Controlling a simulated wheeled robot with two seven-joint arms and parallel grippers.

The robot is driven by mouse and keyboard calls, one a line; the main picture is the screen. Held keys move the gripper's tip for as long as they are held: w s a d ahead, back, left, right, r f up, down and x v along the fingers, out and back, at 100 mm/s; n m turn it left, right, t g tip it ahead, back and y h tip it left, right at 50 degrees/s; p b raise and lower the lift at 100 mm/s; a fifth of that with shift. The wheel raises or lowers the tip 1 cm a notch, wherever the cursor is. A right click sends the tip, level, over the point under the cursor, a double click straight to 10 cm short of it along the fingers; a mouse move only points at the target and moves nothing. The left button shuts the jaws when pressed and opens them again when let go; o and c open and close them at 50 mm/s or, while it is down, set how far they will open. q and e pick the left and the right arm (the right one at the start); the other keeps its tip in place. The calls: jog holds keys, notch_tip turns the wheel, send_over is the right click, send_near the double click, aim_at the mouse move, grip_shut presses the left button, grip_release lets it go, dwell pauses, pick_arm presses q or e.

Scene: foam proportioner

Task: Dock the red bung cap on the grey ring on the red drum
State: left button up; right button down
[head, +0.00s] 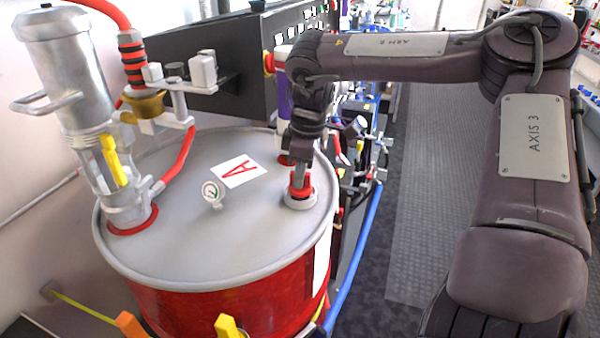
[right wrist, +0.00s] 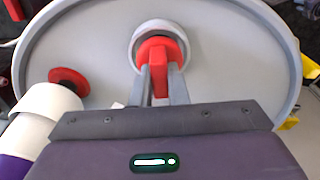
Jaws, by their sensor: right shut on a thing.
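The red drum (head: 225,290) stands upright with a grey lid (head: 160,245). The grey ring (head: 300,202) sits on the lid near its right edge; it also shows in the right wrist view (right wrist: 191,38). My right gripper (head: 300,182) points down over the ring, shut on the red bung cap (head: 303,191). In the right wrist view the cap (right wrist: 157,78) has its upright grip between the fingers, and its round part overlaps the ring's opening. I cannot tell whether it is seated or just above. My left gripper is not in view.
A metal pump unit (head: 75,75) with a red hose stands on the lid's left. A small gauge (head: 212,192) and a label marked A (head: 235,171) are mid-lid. A white and purple cylinder (head: 284,95) and a red disc (right wrist: 68,82) are near the ring. Grey floor (head: 435,200) is clear right.

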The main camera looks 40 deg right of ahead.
aim_at(306, 173)
jog(key=shift+f+b, duration=0.5)
jog(key=shift+f, duration=0.1)
dwell(0.3)
jog(key=c, duration=1.7)
grip_release()
jog(key=shift+r, duration=0.1)
jog(key=shift+s+d+r+p, duration=0.15)
jog(key=shift+r+p, duration=1.3)
jog(key=shift+r, duration=0.35)
jog(key=shift+s+d+r+p, duration=0.1)
jog(key=shift+s+r+p, duration=0.1)
jog(key=shift+r+p, duration=1.45)
jog(key=shift+s+d+r+p, duration=0.15)
jog(key=shift+r+p, duration=1.05)
jog(key=shift+r, duration=0.8)
jog(key=shift+f, duration=0.1)
